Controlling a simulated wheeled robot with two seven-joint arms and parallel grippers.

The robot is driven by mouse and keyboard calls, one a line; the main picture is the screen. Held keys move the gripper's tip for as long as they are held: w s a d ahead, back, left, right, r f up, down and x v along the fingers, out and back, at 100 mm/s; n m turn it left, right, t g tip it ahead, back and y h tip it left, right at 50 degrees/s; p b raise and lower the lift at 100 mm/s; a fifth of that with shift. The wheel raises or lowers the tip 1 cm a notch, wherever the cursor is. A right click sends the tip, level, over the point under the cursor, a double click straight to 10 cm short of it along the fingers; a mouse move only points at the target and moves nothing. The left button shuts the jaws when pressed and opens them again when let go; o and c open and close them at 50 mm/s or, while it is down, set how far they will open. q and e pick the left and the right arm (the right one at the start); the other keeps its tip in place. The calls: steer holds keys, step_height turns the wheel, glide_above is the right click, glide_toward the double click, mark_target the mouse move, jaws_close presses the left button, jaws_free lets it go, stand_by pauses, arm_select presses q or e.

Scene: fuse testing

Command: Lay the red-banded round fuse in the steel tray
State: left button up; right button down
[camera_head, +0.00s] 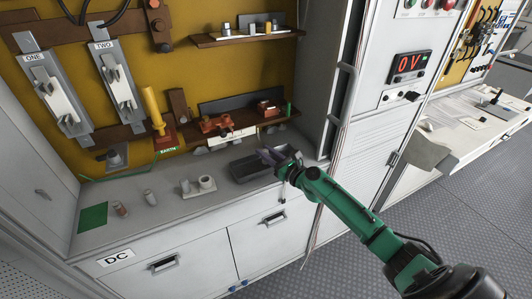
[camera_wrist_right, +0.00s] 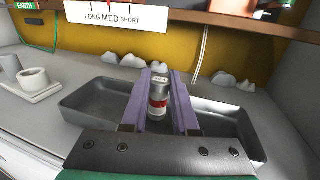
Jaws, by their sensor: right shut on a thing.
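The round fuse (camera_wrist_right: 158,103), a silver cylinder with a red band, stands upright between the purple fingers of my right gripper (camera_wrist_right: 160,108). The fingers are shut on it from both sides. The grey steel tray (camera_wrist_right: 85,105) lies beneath and behind the fingers, its floor bare on both sides of them. I cannot tell whether the fuse's lower end touches the tray. In the head view my right gripper (camera_head: 277,155) is at the tray (camera_head: 243,171), over its right part, and the fuse cannot be made out there. My left gripper is not in view.
Behind, a brown shelf with a LONG MED SHORT label (camera_wrist_right: 115,17) overhangs the counter. A cabinet wall bounds the right.

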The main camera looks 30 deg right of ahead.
steer(key=shift+f+b, duration=0.45)
steer(key=shift+f, duration=0.1)
steer(key=c, duration=0.6)
jaws_free()
